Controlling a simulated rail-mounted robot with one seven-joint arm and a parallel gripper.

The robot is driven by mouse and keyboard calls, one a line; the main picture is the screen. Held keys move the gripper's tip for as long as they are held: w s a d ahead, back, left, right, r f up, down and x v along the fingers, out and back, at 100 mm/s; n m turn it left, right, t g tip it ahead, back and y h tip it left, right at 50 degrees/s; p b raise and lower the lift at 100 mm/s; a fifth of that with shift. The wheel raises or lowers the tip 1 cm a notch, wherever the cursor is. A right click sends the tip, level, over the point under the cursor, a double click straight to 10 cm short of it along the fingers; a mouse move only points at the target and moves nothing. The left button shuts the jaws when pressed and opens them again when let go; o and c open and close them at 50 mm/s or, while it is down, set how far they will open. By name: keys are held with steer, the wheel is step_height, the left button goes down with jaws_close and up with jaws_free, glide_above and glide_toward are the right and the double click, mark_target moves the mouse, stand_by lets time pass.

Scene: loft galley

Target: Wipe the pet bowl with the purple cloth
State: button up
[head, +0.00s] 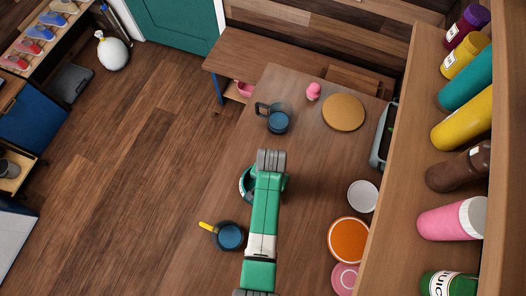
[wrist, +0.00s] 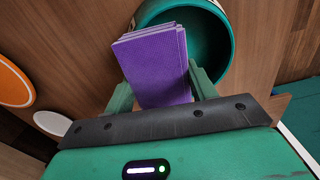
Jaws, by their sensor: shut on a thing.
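The purple cloth (wrist: 155,65) is a folded, layered pad in the wrist view. My gripper (wrist: 160,85) is shut on it, with one green finger on each side. The pet bowl (wrist: 213,40) is round with a dark teal inside, just beyond the cloth at the top of the wrist view. The cloth overlaps the bowl's near left edge in the picture; I cannot tell whether they touch. In the head view the bowl (head: 244,184) shows only its left rim beside my green arm, which hides the rest. The cloth is hidden there.
A blue pan (head: 230,237) with a yellow handle is near the table's left edge. A blue mug (head: 278,123), pink duck (head: 313,92) and round cork mat (head: 343,113) are farther back. A white plate (head: 362,196) and orange plate (head: 348,241) lie right, beside a bottle shelf (head: 408,130).

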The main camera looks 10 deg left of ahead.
steer(key=shift+s+d+r+p, duration=0.1)
steer(key=shift+s+d+p, duration=0.05)
steer(key=shift+d, duration=0.25)
steer(key=shift+s+d+p, duration=0.1)
steer(key=shift+d+p, duration=0.05)
steer(key=shift+d, duration=0.25)
steer(key=shift+w+a+b, duration=0.2)
steer(key=shift+w+a, duration=0.15)
steer(key=shift+a, duration=1)
steer(key=shift+w+a+b, duration=0.2)
steer(key=shift+w+a, duration=0.2)
steer(key=shift+a, duration=1)
steer(key=shift+w+a+b, duration=0.2)
steer(key=shift+w+a, duration=0.15)
steer(key=shift+a, duration=1)
step_height(320, 180, up, 8)
steer(key=a+p, duration=0.1)
steer(key=p, duration=0.6)
